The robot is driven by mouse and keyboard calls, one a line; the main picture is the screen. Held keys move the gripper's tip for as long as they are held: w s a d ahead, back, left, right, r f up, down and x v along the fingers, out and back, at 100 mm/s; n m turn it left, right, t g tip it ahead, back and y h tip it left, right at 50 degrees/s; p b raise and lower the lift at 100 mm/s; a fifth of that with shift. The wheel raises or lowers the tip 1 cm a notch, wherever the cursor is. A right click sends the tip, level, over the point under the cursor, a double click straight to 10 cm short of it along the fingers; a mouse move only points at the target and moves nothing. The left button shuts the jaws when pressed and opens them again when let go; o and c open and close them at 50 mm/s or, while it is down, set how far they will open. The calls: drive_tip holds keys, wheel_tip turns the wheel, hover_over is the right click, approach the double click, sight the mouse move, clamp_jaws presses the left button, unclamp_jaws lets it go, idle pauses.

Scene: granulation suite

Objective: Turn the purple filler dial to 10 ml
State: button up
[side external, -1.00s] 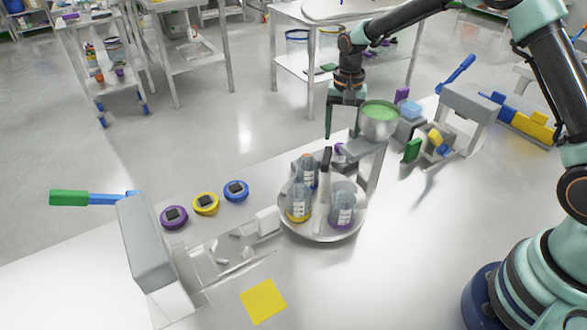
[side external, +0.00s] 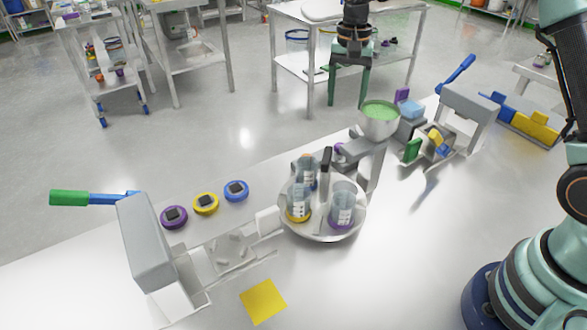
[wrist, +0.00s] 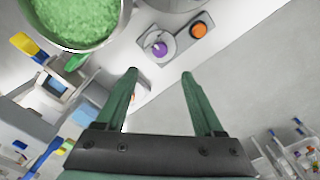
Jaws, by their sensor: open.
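A purple dial (wrist: 159,49) with a pale pointer mark sits on a round light plate of a grey panel in the wrist view, beside an orange button (wrist: 199,29). In the side view only a small purple part (side external: 339,149) shows behind the filler stand, and the scale cannot be read. My gripper (side external: 348,104) is open and empty, above and behind the filler's hopper (side external: 379,125) of green granules. In the wrist view the fingertips (wrist: 158,74) spread on either side of a line to the dial, apart from it.
The hopper of green granules (wrist: 78,18) is close to the left finger in the wrist view. A round tray (side external: 323,237) holds beakers in front of the filler. Purple, yellow and blue ringed discs (side external: 205,203) lie to the left. A yellow square (side external: 263,301) lies in front.

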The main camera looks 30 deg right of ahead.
wheel_tip(320, 180, down, 12)
drive_tip(key=m, duration=0.3)
drive_tip(key=shift+f, duration=0.15)
idle(0.4)
clamp_jaws()
